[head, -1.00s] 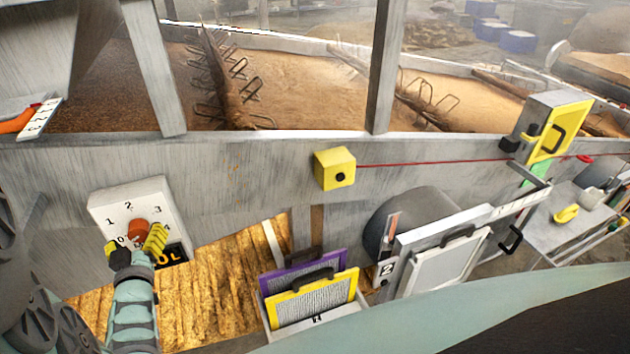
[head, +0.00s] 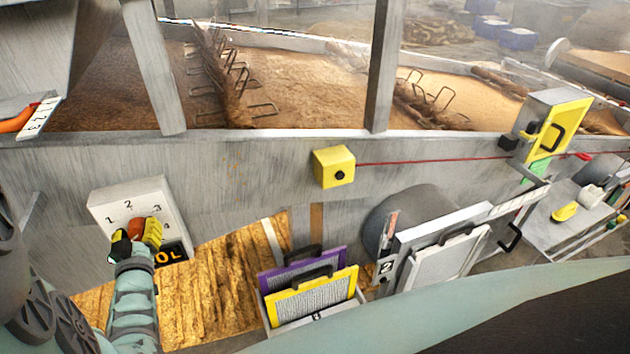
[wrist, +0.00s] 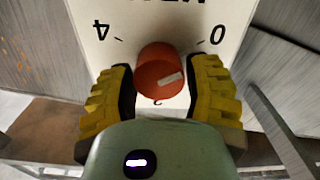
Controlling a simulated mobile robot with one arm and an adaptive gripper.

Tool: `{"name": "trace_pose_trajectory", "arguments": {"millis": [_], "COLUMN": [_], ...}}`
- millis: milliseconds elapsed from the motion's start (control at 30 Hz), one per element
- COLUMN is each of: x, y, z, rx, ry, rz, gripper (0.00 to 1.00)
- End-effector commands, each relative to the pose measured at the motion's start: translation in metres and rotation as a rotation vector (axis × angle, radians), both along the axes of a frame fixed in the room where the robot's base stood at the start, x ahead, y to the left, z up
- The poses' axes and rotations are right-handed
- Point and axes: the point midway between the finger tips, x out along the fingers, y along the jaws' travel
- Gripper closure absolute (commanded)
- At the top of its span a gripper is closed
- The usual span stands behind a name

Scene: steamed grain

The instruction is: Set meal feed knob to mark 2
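The meal feed knob (head: 137,227) is orange-red and sits on a white dial panel (head: 150,195) with black numbers, at the left in the head view. In the wrist view the knob (wrist: 152,62) has a pale pointer strip directed right and slightly up, toward the 0. The 4 is at upper left, and the 2 is partly hidden below the knob. My gripper (head: 136,236) has yellow fingers with dark pads.
A wooden board (head: 215,300) lies below the panel. A holder with purple (head: 285,275) and yellow (head: 325,295) framed sheets stands right of it. A yellow box (head: 334,167) with a red cord is on the wall. A grain trough (head: 310,95) lies behind.

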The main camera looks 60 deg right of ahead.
Motion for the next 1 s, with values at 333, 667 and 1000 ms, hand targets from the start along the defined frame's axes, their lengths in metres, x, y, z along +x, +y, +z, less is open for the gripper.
{"name": "trace_pose_trajectory", "arguments": {"millis": [333, 667, 1000], "x": [0.0002, 0.0, -0.0017], "y": [0.0001, -0.0008, -0.0024], "z": [0.0001, -0.0007, -0.0041], "rx": [0.0, 0.033, 0.218], "ry": [0.0, -0.025, -0.151], "rz": [0.0, -0.002, -0.005], "gripper": [0.88, 0.92, 0.92]}}
